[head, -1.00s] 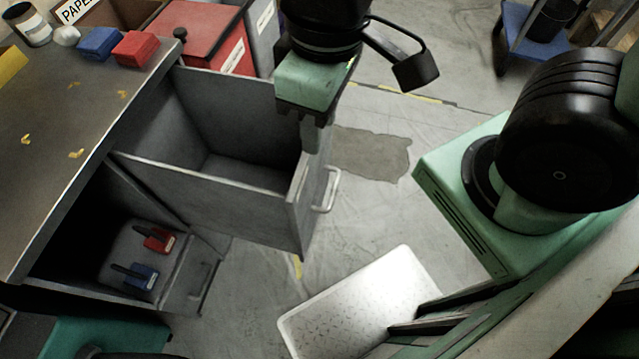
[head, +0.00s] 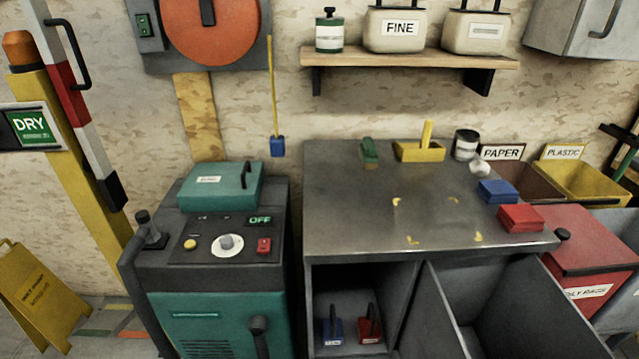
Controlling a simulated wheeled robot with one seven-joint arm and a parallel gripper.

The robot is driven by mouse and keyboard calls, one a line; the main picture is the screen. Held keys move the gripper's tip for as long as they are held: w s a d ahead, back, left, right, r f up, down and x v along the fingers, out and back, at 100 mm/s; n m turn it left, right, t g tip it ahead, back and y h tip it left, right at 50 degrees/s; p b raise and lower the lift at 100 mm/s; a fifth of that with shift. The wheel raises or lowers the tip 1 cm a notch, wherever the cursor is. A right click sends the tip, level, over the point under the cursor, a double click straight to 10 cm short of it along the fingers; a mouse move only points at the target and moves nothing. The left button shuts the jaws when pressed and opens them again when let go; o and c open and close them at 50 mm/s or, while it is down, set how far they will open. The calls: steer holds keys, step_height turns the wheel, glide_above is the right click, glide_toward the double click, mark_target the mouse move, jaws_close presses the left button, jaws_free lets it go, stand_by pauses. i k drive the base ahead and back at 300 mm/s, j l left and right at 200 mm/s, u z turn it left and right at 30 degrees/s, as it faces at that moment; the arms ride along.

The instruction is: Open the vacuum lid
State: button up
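The vacuum (head: 215,300) is a teal and dark grey machine standing left of the workbench in the head view. A teal lid (head: 220,187) with a white label sits on its top at the back and looks shut. The control panel in front of the lid has a display reading OFF, a yellow button, a white dial and a red switch. A dark handle (head: 150,232) sticks up at the vacuum's left edge. My gripper is not in the current view.
Above hangs a shelf (head: 410,62) with canisters. A yellow floor sign (head: 40,300) and yellow post (head: 85,190) stand left. A red bin (head: 590,245) stands right.

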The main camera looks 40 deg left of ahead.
mark_target(221, 186)
steer(key=u, duration=2)
steer(key=i+j, duration=0.75)
steer(key=i, duration=0.3)
